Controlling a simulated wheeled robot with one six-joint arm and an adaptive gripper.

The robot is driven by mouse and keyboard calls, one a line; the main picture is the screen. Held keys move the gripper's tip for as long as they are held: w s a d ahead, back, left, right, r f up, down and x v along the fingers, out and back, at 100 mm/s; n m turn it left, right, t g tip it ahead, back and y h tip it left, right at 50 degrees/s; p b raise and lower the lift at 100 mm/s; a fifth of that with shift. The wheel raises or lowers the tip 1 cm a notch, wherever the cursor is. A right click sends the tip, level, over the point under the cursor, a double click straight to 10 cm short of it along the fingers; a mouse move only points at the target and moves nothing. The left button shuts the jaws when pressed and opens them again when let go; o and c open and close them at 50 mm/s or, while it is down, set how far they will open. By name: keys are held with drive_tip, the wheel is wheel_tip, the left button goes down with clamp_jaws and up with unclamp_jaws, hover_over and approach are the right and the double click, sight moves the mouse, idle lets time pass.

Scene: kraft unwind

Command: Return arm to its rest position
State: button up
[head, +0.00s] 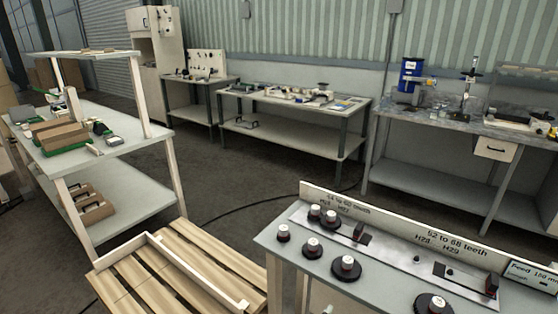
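Neither my arm nor my gripper shows in the head view, the only view given. I cannot see whether the gripper is open, shut or holding anything. The closest surface is a grey bench (290,262) at the lower right. On it is a metal plate (400,262) with lettering on an upright board behind it. Several black discs with white-and-red knobs, such as this one (346,266), stand on the bench and plate.
A wooden pallet (135,280) with a pale frame lies at the lower left. A shelved workbench (140,150) with boxes stands at the left. Worktables (350,104) line the back wall, one with a blue device (410,76). A cable (235,212) crosses the open dark floor (250,180).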

drive_tip(key=s+d+f+m+y, duration=0.25)
drive_tip(key=s+f+m, duration=0.25)
drive_tip(key=s, duration=0.6)
drive_tip(key=s+d+f+m+y, duration=0.1)
drive_tip(key=s+f+m+y, duration=0.4)
drive_tip(key=s, duration=0.7)
drive_tip(key=s+r+m+t+h, duration=0.1)
drive_tip(key=s+r+m, duration=0.4)
drive_tip(key=s+m, duration=0.3)
drive_tip(key=s+d+r+m+t+h, duration=0.1)
drive_tip(key=s+r+m, duration=0.4)
drive_tip(key=s+m, duration=0.2)
drive_tip(key=s, duration=0.2)
drive_tip(key=shift+s+d+r+m, duration=0.25)
drive_tip(key=shift+s+r+m, duration=0.05)
drive_tip(key=shift+m, duration=0.1)
